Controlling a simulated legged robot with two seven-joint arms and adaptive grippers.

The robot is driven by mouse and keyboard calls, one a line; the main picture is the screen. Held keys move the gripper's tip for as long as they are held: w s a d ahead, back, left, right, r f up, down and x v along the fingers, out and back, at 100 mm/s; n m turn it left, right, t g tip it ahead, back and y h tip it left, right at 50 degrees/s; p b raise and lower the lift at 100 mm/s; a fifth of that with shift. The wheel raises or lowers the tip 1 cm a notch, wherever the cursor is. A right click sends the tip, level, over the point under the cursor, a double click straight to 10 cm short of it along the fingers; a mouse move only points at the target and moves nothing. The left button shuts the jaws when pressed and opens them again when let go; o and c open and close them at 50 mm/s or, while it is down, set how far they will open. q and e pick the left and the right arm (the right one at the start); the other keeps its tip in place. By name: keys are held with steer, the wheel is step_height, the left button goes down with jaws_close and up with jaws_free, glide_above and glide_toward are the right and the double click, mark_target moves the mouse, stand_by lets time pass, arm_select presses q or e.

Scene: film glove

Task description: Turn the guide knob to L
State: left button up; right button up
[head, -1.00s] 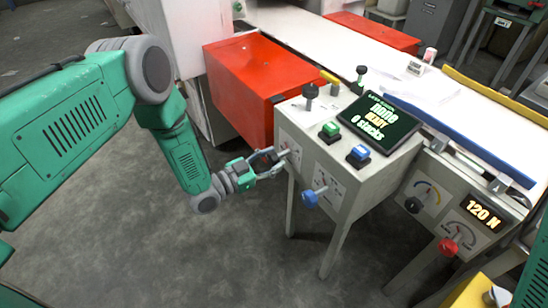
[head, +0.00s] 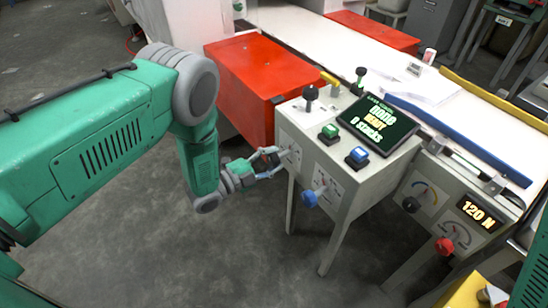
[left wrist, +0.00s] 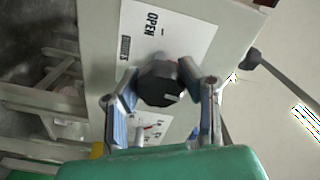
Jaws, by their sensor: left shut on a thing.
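A black knob (left wrist: 160,85) with a white pointer mark sits on the left side face of the grey control stand (head: 338,180). In the left wrist view, a white label plate (left wrist: 165,30) beside it reads OPEN; I cannot make out an L there. My left gripper (head: 272,158) is shut on this knob, with one finger on each side of it (left wrist: 162,92). In the head view the fingers partly hide the knob. My right gripper is not in view.
The stand top has a lit screen (head: 378,124), green (head: 329,133) and blue (head: 357,156) buttons and black-topped levers (head: 311,93). A red box (head: 262,80) stands close behind the gripper. A black knob (head: 410,205) and a red knob (head: 444,246) are further right. Floor is clear below.

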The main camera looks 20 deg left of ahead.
arm_select(q)
steer(key=shift+s+f+m, duration=0.25)
steer(key=shift+m, duration=0.75)
steer(key=o, duration=1)
steer(key=shift+o, duration=0.9)
steer(key=shift+r, duration=0.1)
steer(key=shift+a, duration=0.1)
steer(key=v, duration=1.2)
